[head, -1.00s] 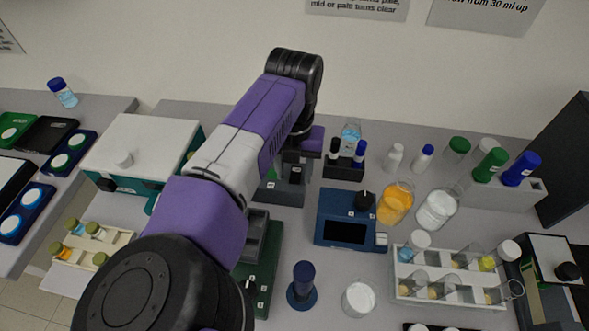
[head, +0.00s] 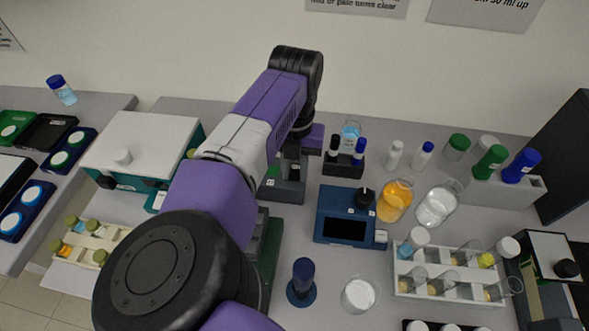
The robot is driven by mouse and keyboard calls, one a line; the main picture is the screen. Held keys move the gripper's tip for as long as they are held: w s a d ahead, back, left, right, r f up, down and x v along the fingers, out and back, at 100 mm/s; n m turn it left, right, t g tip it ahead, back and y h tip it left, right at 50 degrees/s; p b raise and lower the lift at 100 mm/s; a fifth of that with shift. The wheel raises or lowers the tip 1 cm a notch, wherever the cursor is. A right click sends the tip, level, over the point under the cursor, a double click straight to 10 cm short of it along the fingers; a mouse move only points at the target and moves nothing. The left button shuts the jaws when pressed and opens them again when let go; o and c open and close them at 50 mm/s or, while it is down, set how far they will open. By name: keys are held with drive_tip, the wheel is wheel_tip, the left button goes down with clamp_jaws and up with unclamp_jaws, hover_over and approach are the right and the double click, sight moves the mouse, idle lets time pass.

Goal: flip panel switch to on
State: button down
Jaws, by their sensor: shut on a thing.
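A grey panel box (head: 287,192) with a green mark and small white labels stands on the bench, below the end of my arm. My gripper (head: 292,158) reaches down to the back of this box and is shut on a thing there. The fingertips and what they hold are dark and small. I cannot make out the switch lever or which way it points. My purple and white arm covers the left side of the box.
A blue instrument (head: 343,217) with a black knob and dark screen stands right of the panel. A black holder (head: 343,168) with bottles is behind it. A tube rack (head: 450,292), orange flask (head: 394,201) and blue stand (head: 301,290) are nearby.

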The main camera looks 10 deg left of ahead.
sight(296, 165)
drive_tip(key=shift+w+g+b, duration=0.35)
drive_tip(key=shift+g+b, duration=0.35)
drive_tip(key=shift+g, duration=0.3)
drive_tip(key=shift+r+g, duration=0.15)
drive_tip(key=shift+g, duration=0.15)
drive_tip(key=c, duration=1.2)
unclamp_jaws()
drive_tip(key=shift+b+v, duration=1.05)
drive_tip(key=shift+v, duration=2.9)
